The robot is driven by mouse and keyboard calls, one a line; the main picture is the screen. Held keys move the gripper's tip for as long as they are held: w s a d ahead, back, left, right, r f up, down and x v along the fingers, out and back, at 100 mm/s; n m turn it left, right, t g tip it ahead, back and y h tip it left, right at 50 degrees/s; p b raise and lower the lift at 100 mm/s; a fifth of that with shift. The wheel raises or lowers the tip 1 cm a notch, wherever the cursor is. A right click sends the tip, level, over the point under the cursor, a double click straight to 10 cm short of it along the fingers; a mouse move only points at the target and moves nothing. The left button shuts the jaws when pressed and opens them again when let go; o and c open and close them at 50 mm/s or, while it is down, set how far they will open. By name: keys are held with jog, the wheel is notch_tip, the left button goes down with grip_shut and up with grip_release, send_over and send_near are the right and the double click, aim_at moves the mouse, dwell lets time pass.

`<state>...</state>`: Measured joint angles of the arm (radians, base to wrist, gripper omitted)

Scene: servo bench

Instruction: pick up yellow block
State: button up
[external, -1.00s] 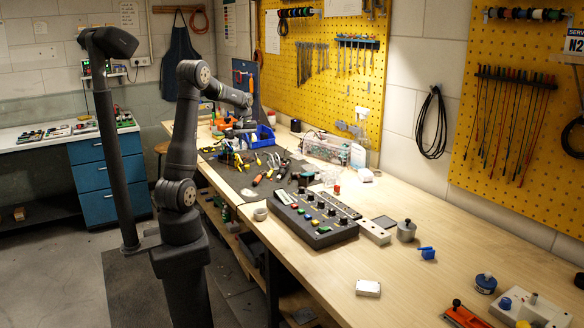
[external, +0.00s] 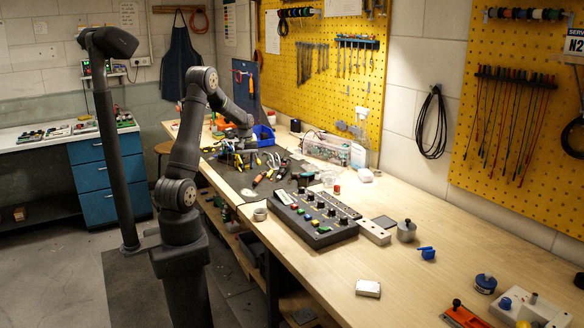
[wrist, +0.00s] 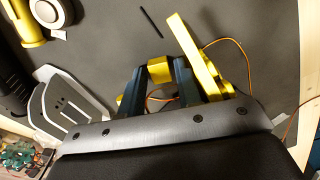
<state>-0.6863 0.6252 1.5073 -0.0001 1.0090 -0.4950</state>
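In the wrist view, the two dark blue fingers of my gripper (wrist: 159,74) stand apart, with a small yellow block (wrist: 160,70) between their tips. The block appears to fill most of the gap; I cannot tell if both fingers touch it. A longer yellow piece (wrist: 193,55) lies just right of the right finger, and the finger partly hides what is beside it. In the external view, my gripper (external: 238,150) is low over the dark mat, among tools and yellow parts; the block cannot be made out there.
A white bracket-like part (wrist: 68,108), a yellow cylinder (wrist: 27,22) and a round white part (wrist: 50,12) lie to the left in the wrist view. An orange wire (wrist: 238,52) curves on the right. A control panel (external: 313,220) stands nearer on the bench.

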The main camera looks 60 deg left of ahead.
grip_shut()
